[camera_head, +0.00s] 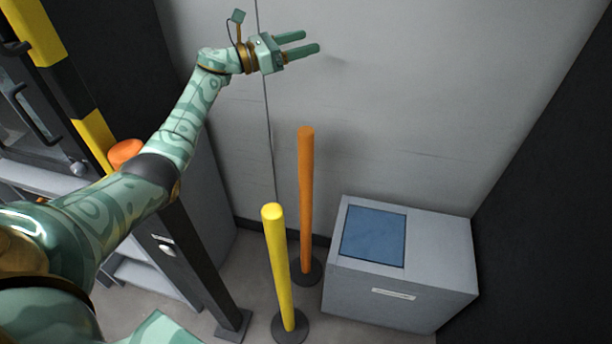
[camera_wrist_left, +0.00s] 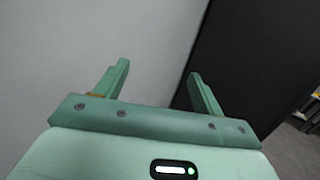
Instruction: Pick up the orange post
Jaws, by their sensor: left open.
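The orange post (camera_head: 306,200) stands upright on a dark round base on the floor, close to the back wall. My left gripper (camera_head: 312,42) is open and empty in the head view, raised well above the post's top and apart from it. Its two green fingers point right. The left wrist view also shows my left gripper (camera_wrist_left: 160,85) with its fingers apart and nothing between them; the post is not in that view. My right gripper is not in view.
A yellow post (camera_head: 278,270) stands in front and slightly left of the orange one. A grey box with a blue top panel (camera_head: 374,236) sits right of it. A dark upright (camera_head: 200,255) stands at the left. The grey wall (camera_head: 430,90) is behind.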

